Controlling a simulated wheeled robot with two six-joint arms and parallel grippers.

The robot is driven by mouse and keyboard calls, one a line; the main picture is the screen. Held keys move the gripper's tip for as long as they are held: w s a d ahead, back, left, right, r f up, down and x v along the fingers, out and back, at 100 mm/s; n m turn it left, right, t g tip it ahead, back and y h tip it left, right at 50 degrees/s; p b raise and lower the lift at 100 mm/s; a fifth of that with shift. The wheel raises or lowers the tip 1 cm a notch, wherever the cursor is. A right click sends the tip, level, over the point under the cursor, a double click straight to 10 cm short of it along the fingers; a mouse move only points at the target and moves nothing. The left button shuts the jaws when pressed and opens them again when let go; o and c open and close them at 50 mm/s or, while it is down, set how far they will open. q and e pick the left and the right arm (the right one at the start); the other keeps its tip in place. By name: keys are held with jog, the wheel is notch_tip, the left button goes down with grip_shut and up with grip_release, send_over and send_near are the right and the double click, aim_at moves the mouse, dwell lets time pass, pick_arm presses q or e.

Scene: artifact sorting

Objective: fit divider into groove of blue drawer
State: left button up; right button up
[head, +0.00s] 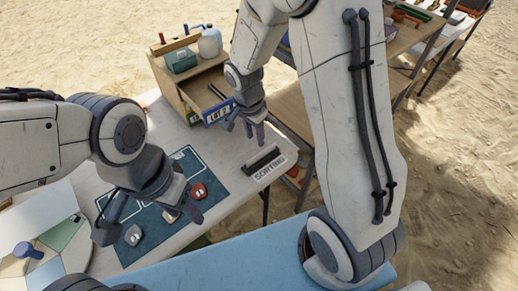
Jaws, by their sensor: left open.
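The blue drawer (218,114), labelled "LOT 2", is pulled out from a wooden cabinet (172,88). Thin dark pieces (216,92) show inside the drawer; I cannot tell whether one is the divider, and the groove is too small to make out. My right gripper (246,130) points down just right of the drawer front. Its fingers are small in view, and I cannot tell whether they hold anything. My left gripper (148,221) is open above the dark blue mat (180,163), apart from the drawer.
A dark slotted holder marked "SORTING" (269,168) stands near the table's right edge. A red item (199,191) and a grey item (133,235) lie on the mat. A teal box (181,61) and a pale jug (210,42) stand on the cabinet. Wooden shelving (290,108) stands behind.

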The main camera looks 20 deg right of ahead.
jog(key=m, duration=0.2)
send_over(262, 152)
jog(key=f, duration=0.6)
jog(key=shift+s+a, duration=0.35)
jog(key=shift+a, duration=0.05)
jog(key=shift+w+d+f, duration=0.1)
jog(key=shift+w+f, duration=0.05)
jog(key=shift+f, duration=0.85)
jog(key=shift+w+d+f, duration=0.1)
jog(key=shift+d+f, duration=0.05)
jog(key=shift+f, duration=0.8)
jog(key=shift+w+d+f, duration=0.1)
jog(key=shift+w+f, duration=0.05)
jog(key=shift+f, duration=0.85)
grip_shut()
